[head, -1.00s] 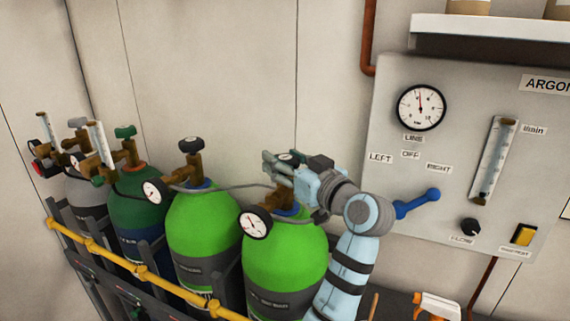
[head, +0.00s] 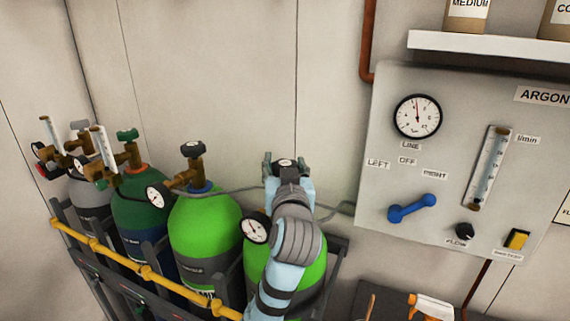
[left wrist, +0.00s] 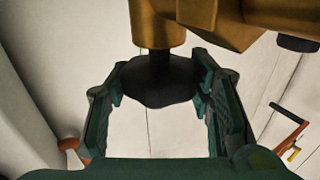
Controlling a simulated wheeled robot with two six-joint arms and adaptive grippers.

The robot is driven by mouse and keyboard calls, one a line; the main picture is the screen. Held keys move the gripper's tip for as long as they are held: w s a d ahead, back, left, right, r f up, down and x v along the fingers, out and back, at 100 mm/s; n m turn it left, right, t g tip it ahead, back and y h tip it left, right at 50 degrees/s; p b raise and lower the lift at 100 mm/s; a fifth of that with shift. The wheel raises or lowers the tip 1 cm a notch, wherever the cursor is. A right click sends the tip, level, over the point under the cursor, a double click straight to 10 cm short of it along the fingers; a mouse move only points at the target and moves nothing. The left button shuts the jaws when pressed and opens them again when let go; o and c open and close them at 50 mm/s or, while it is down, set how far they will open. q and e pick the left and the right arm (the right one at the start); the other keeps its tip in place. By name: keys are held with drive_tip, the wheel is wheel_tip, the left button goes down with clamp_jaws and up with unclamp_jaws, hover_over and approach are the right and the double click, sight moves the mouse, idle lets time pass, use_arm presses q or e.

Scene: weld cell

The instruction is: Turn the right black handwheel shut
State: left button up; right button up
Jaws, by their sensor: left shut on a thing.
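The right black handwheel (head: 286,162) tops the brass valve of the nearest bright green cylinder (head: 258,268). My left gripper (head: 285,164) reaches it from the front, with one finger on each side. In the left wrist view the dark wheel (left wrist: 160,82) sits between the two green fingers, under the brass valve body (left wrist: 158,24), which appears upside down. The gripper is shut on the wheel. My left forearm and wrist hide the valve and part of the cylinder in the head view. My right gripper does not show.
Another green cylinder (head: 204,236) with its own black handwheel (head: 193,149) stands to the left. A yellow rail (head: 150,273) runs along the rack front. The wall panel (head: 455,110) at right has a gauge (head: 417,116) and a blue lever (head: 412,207).

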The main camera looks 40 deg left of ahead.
sight(285, 163)
use_arm(q)
drive_tip(key=o, duration=1.2)
wheel_tip(285, 163, up, 10)
